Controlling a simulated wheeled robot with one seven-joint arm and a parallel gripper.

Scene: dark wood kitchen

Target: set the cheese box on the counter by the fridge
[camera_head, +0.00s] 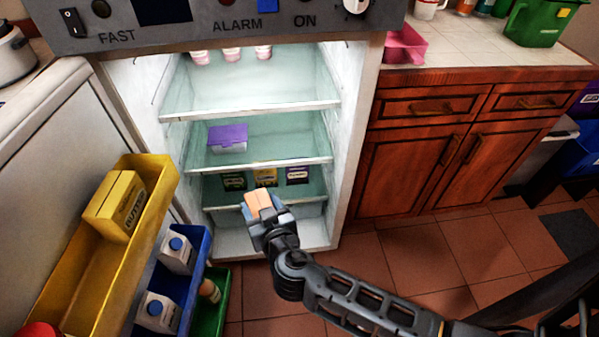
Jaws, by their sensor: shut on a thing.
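My gripper (262,212) is in front of the open fridge, near its lowest part, shut on a small orange box (258,202). This is likely the cheese box, but I can read no label on it, and the jaws hide part of it. The fridge (353,130) stands open, with its shelves facing me. The counter (480,57) by the fridge is to the right, with a light tiled top above red-brown wooden cabinets.
A pink container (404,45) and a green bin (538,22) stand on the counter, with bare tiles between them. The open fridge door at left holds a yellow butter box (115,205) and cartons (177,252). A purple-lidded container (228,139) and several small boxes sit inside the fridge.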

